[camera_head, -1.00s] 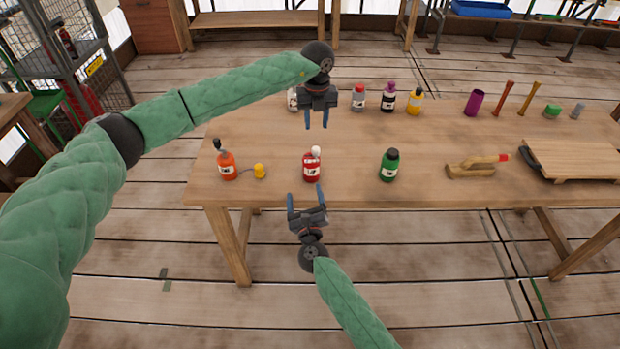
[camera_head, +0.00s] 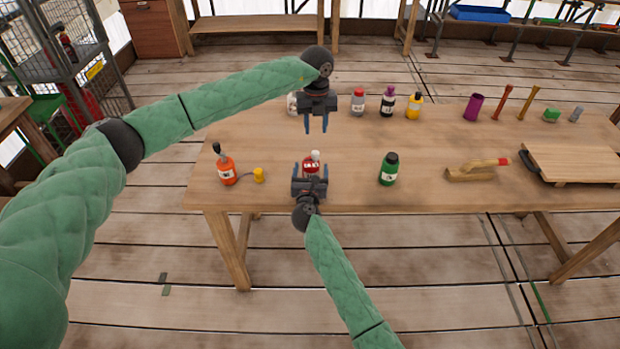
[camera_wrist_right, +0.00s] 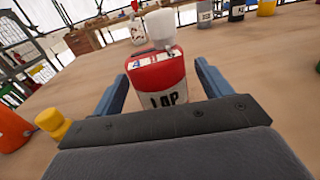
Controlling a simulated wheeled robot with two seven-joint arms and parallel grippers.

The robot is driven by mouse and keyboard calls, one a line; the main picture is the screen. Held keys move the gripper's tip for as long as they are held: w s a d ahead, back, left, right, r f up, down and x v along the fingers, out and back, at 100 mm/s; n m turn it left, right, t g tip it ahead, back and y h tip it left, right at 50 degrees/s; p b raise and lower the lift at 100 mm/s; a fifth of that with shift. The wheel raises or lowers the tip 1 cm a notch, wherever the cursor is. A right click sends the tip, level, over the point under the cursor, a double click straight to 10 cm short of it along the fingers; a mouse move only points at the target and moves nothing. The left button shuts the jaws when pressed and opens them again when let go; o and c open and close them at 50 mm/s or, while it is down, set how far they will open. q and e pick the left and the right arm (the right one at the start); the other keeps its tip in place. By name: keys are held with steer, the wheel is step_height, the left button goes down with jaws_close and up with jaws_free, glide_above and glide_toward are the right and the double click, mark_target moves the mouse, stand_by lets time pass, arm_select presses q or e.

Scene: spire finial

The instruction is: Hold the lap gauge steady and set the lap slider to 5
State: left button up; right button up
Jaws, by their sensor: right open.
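The lap gauge (camera_head: 312,161) is a red bottle-shaped body with a white label and a white knob on top, standing upright on the table. In the right wrist view its label reads LAP (camera_wrist_right: 166,98), and a small scale window lies beside the white knob (camera_wrist_right: 161,27). My right gripper (camera_head: 310,172) is open, with its blue fingers on either side of the gauge; I cannot tell if they touch it. My left gripper (camera_head: 316,130) is open and empty, above the table behind the gauge, fingers pointing down. The slider's setting is too small to read.
An orange bottle (camera_head: 227,170) with a yellow piece (camera_head: 259,175) stands to the left, a green bottle (camera_head: 389,169) to the right. A wooden plane-like tool (camera_head: 472,172) lies farther right. Several bottles stand along the back.

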steer(key=shift+w, duration=1.2)
